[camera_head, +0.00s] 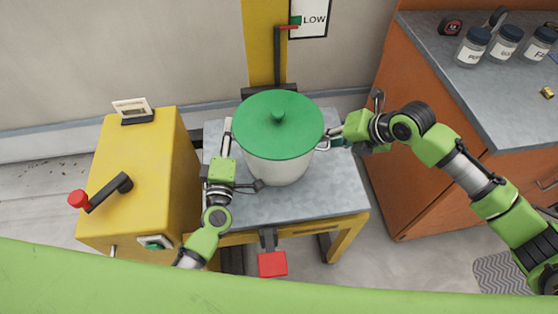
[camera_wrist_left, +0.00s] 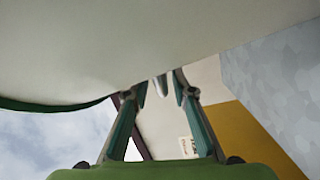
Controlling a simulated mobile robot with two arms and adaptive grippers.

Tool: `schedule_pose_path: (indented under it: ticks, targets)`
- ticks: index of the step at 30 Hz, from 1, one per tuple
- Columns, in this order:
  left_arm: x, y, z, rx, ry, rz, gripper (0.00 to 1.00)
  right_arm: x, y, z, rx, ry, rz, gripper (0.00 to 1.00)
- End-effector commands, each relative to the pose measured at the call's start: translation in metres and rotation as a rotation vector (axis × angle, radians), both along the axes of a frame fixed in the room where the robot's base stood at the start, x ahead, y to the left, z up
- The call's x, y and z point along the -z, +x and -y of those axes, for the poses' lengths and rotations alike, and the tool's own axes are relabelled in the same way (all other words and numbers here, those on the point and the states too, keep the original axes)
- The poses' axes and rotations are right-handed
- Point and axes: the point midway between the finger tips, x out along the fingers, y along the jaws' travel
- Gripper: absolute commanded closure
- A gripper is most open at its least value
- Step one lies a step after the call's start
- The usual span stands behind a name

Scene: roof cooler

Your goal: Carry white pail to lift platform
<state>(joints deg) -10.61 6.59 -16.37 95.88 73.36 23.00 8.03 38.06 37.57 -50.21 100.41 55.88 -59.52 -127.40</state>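The white pail (camera_head: 277,172) with a green lid (camera_head: 270,128) stands upright on the grey top of the yellow-framed lift platform (camera_head: 310,208). My left gripper (camera_head: 228,132) is at the pail's left side. In the left wrist view, the pail's white wall (camera_wrist_left: 130,45) fills the top; the left gripper's fingers (camera_wrist_left: 160,86) are apart, with a metal handle piece (camera_wrist_left: 160,86) between them, gaps showing on both sides. My right gripper (camera_head: 330,138) is at the metal handle on the pail's right side; its finger gap is too small to make out.
A yellow cabinet (camera_head: 150,165) with a red-knobbed crank stands left of the platform. A red pedal (camera_head: 272,264) is at the platform's front. An orange counter (camera_head: 425,110) with jars stands at right. A yellow post with a lever (camera_head: 278,60) is behind.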

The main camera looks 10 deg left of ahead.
Motion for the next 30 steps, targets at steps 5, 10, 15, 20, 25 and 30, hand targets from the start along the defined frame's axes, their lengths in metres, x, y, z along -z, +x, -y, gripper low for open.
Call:
schedule_pose_path:
  ticks: [5, 10, 15, 20, 25, 30]
  targets:
    - [0.001, -0.014, 0.002, 0.001, 0.001, -0.002, 0.76, 0.000, -0.001, -0.001, -0.003, 0.002, -0.001, 0.78]
    - [0.003, -0.041, 0.004, 0.001, 0.002, -0.004, 0.76, 0.000, -0.001, -0.002, -0.003, 0.002, -0.001, 0.78]
    - [0.004, -0.065, 0.005, 0.000, 0.002, -0.003, 0.76, 0.000, -0.001, -0.002, -0.003, 0.002, -0.001, 0.78]
    - [0.003, -0.077, 0.006, 0.000, 0.001, -0.001, 0.76, 0.000, -0.001, -0.001, -0.003, 0.002, -0.001, 0.78]
    - [0.003, -0.080, 0.007, 0.000, 0.001, 0.000, 0.76, -0.011, -0.005, 0.005, -0.003, 0.002, 0.002, 0.78]
    - [0.003, -0.080, 0.007, 0.000, 0.001, 0.000, 0.76, -0.037, -0.018, 0.023, -0.002, -0.002, 0.004, 0.78]
